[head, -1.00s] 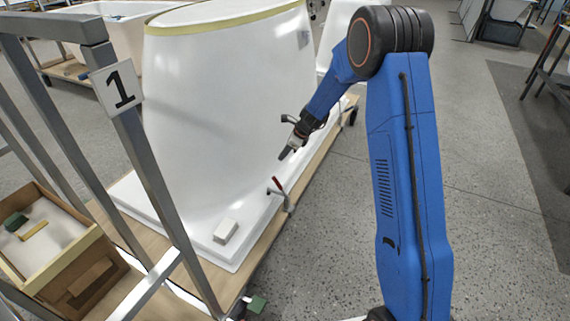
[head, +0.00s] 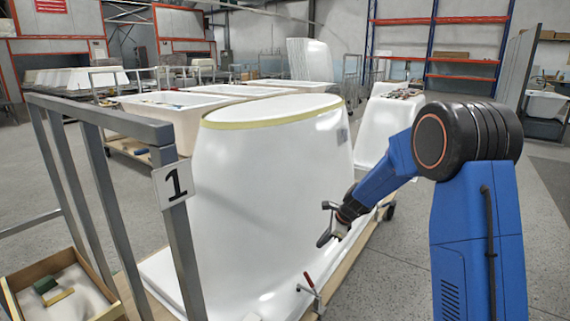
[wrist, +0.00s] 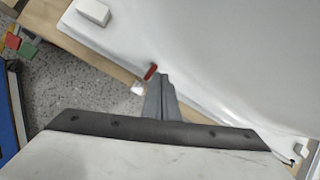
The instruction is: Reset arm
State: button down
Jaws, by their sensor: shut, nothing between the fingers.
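My blue arm reaches from the right in the head view. My gripper (head: 325,236) is in front of the white bathtub shell (head: 265,170), near its lower right side. It is shut and holds nothing. In the wrist view the gripper (wrist: 160,82) points toward the white flange (wrist: 205,55) of the shell. A toggle clamp with a red handle (head: 309,280) stands at the shell's edge below the gripper. The red handle also shows beside the fingers in the wrist view (wrist: 150,72). Whether the fingers touch anything is hard to tell.
A grey metal frame with a "1" sign (head: 173,184) stands at the left. A wooden box (head: 62,290) with a green and a yellow block is at the lower left. A white block (wrist: 93,12) rests on the flange. Open floor lies to the right.

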jog(key=s+d+r+n, duration=0.2)
jog(key=s+r+n, duration=0.2)
jog(key=s+r, duration=0.3)
jog(key=s+d+r+n+h, duration=0.1)
jog(key=s+d+r+n, duration=0.15)
jog(key=s+r, duration=0.45)
jog(key=s+d+r+n, duration=0.1)
jog(key=s+r+n, duration=0.3)
jog(key=s, duration=0.6)
jog(key=s+d+n+t+h, duration=0.1)
jog(key=s+d+n, duration=0.3)
jog(key=s, duration=0.8)
jog(key=s+d+n+h, duration=0.2)
jog(key=s+d+n, duration=0.2)
jog(key=s, duration=0.8)
jog(key=shift+s+d+r+n+t+h, duration=0.2)
jog(key=shift+r+n+t+h, duration=0.15)
jog(key=shift+n, duration=0.5)
